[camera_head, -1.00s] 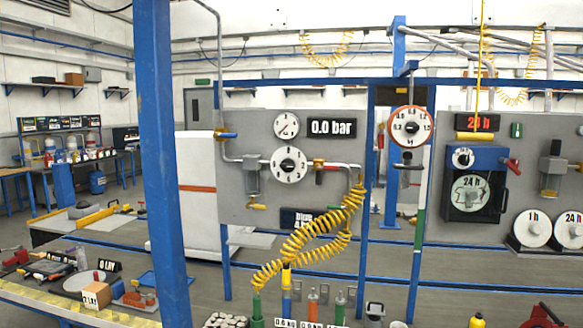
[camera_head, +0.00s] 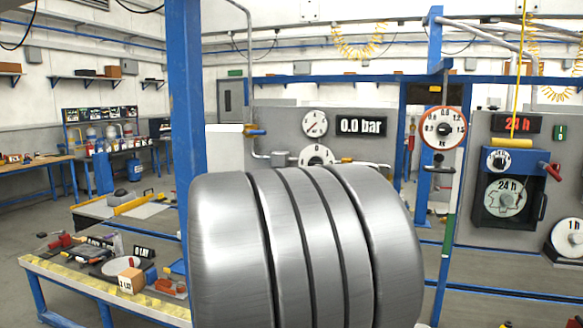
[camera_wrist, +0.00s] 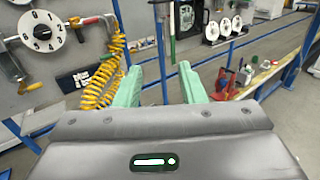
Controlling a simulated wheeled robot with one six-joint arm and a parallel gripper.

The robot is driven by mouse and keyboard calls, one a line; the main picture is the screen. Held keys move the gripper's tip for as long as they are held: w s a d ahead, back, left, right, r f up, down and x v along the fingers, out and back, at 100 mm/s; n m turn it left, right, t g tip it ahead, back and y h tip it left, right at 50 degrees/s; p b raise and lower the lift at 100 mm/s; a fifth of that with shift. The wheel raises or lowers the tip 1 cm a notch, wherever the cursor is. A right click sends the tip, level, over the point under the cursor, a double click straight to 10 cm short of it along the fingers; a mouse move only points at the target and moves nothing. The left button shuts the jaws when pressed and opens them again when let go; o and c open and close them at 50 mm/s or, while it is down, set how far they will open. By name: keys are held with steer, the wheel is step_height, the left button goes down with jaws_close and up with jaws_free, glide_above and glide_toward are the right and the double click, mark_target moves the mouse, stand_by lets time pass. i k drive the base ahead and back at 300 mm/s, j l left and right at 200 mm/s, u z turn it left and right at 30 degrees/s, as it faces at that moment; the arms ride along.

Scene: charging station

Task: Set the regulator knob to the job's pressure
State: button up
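The regulator knob's white numbered dial (camera_head: 317,155) is on the grey panel in the head view. Its lower part is hidden behind my large silver arm link. The dial with its black centre (camera_wrist: 42,31) shows whole at the upper left of the wrist view. The pressure display (camera_head: 361,126) reads 0.0 bar, and a small round gauge (camera_head: 315,123) sits left of it. My gripper (camera_wrist: 162,82) has two pale green fingers spread wide apart with nothing between them. It is to the right of the dial and apart from it. A dark sign (camera_wrist: 76,80) below the dial is unreadable.
A yellow coiled hose (camera_wrist: 104,75) hangs between the dial and my gripper. A blue timer box (camera_head: 508,188) is at the right. A blue post (camera_head: 184,90) and a cluttered workbench (camera_head: 50,270) stand at the left.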

mark_target(315, 162)
steer(key=i+l+u, duration=0.3)
steer(key=u, duration=0.2)
steer(key=i+l+u, duration=0.25)
steer(key=l+u, duration=0.2)
steer(key=i+l, duration=0.15)
steer(key=l, duration=0.2)
steer(key=i+l+u, duration=0.1)
steer(key=l, duration=0.25)
steer(key=i+l, duration=0.15)
steer(key=l, duration=0.2)
steer(key=i+l, duration=0.15)
steer(key=l, duration=0.2)
steer(key=u, duration=0.05)
